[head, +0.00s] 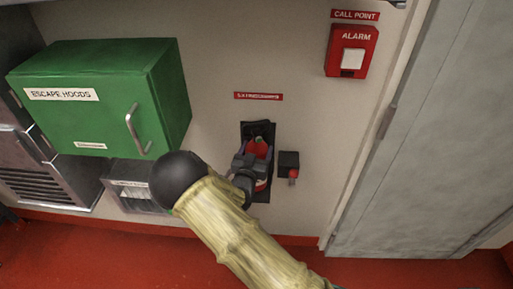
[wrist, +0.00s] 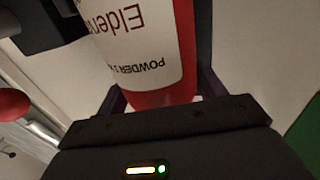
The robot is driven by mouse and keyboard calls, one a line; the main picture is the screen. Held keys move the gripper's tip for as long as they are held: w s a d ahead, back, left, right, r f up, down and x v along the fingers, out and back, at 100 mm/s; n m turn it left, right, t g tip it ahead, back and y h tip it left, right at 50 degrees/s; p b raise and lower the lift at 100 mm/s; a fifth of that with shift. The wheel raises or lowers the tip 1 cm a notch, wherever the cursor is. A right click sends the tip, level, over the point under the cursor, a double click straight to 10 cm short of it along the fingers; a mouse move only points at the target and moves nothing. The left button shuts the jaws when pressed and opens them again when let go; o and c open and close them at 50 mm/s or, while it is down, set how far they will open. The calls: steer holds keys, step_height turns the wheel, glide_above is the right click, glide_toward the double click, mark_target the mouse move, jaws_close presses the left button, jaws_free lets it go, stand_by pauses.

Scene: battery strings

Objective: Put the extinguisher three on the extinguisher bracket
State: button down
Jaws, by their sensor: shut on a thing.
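The red extinguisher (head: 258,150) shows in the head view at the wall, largely hidden by my gripper (head: 256,168). In the wrist view the extinguisher (wrist: 150,50) fills the upper middle, red with a white label reading "POWDER". My gripper is shut on it, with a dark jaw on each side of the body. The black extinguisher bracket (head: 258,127) is a plate on the wall, directly behind the extinguisher in the head view. I cannot tell whether the extinguisher touches the bracket or is seated in it.
A small black box with a red knob (head: 289,162) is on the wall just right of the bracket. A green escape hoods cabinet (head: 120,95) juts out at left. A red alarm call point (head: 351,51) is upper right, beside a grey door (head: 425,130). The red floor (head: 90,245) is clear.

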steer(key=shift+r, duration=0.2)
steer(key=f, duration=0.3)
steer(key=shift+w+f, duration=0.25)
steer(key=shift+f, duration=0.25)
steer(key=shift+c, duration=1)
jaws_free()
steer(key=shift+s+f, duration=0.1)
steer(key=shift+f, duration=0.1)
steer(key=v, duration=1.2)
steer(key=shift+r+b, duration=0.2)
steer(key=shift+b, duration=0.25)
